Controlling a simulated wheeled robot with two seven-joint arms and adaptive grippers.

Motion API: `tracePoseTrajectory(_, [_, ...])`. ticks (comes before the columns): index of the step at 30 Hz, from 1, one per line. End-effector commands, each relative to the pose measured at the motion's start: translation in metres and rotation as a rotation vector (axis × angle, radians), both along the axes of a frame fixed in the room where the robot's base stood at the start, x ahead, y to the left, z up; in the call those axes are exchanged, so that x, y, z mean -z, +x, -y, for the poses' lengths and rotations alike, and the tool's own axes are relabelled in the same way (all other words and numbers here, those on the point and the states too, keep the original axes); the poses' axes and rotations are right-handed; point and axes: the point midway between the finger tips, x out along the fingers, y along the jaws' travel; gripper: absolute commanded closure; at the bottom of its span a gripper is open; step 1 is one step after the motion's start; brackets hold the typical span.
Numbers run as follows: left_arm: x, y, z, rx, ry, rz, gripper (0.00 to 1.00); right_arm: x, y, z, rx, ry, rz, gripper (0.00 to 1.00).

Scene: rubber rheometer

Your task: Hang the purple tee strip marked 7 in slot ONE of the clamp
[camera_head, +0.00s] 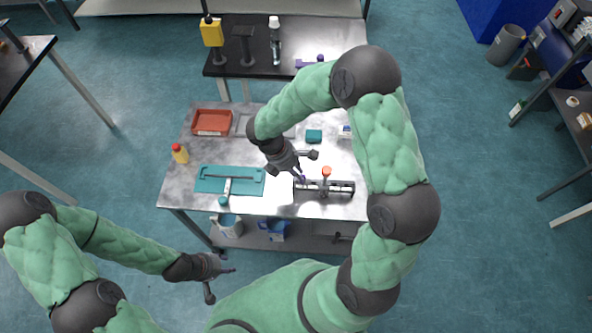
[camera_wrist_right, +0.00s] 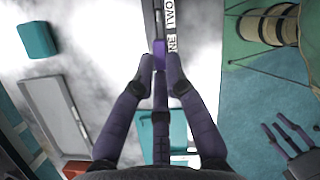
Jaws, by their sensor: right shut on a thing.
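The clamp (camera_head: 343,187) is a dark rail with an orange knob (camera_head: 326,171), at the front right of the steel table. In the right wrist view its rail (camera_wrist_right: 159,12) carries labels reading "TWO" and, partly covered, "NE". My right gripper (camera_wrist_right: 160,66) is shut on the purple strip (camera_wrist_right: 159,48), whose small visible part stands between the fingertips beside the "NE" label. Its mark is not visible, and I cannot tell whether it touches the slot. In the head view my right gripper (camera_head: 301,179) is at the clamp's left end. My left gripper (camera_head: 222,280) is open and empty, off the table's front.
A teal mat (camera_head: 250,187) with a grey bar lies left of the clamp. A red tray (camera_head: 212,122), a yellow bottle (camera_head: 180,154) and a teal block (camera_head: 314,136) stand around the table. A black table (camera_head: 340,35) behind holds a purple item (camera_head: 308,63).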

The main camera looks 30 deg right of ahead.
Motion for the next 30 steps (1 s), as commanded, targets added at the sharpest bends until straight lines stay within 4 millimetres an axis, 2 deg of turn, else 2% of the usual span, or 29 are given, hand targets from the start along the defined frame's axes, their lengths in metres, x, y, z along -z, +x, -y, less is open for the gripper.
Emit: tracePoseTrajectory(30, [0.021,0.000,0.000,0.000,0.000,0.000,0.60,0.029,0.000,0.000,-0.001,0.000,0.000,1.00])
